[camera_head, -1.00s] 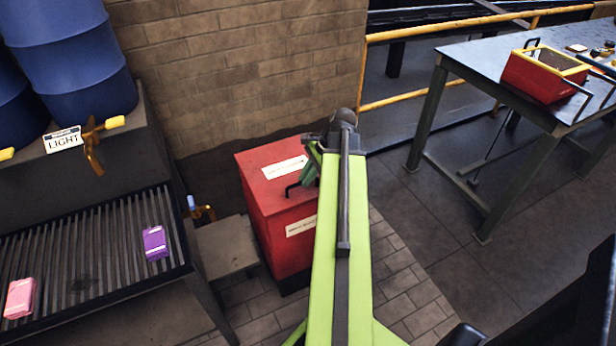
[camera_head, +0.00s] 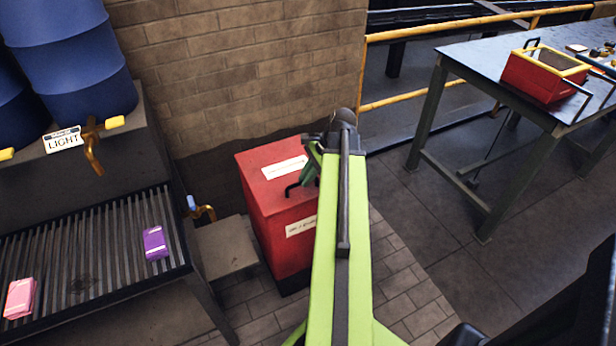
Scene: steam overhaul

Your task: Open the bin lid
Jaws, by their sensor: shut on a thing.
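The red bin (camera_head: 280,237) stands on the brick floor against the wall, in the middle of the view. Its red lid (camera_head: 257,169) carries a white label and lies flat on top, closed. A black handle (camera_head: 290,190) sticks out at the lid's front edge. My gripper (camera_head: 303,181) is at that handle and is shut on it. My green arm reaches over the bin and hides its right side and part of the fingers.
A slatted metal rack (camera_head: 90,265) with a pink block (camera_head: 19,298) and a purple block (camera_head: 155,243) stands at the left. Blue barrels (camera_head: 75,60) stand behind it. A metal table (camera_head: 470,60) with a red toolbox (camera_head: 540,80) is at the right. Open floor lies between bin and table.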

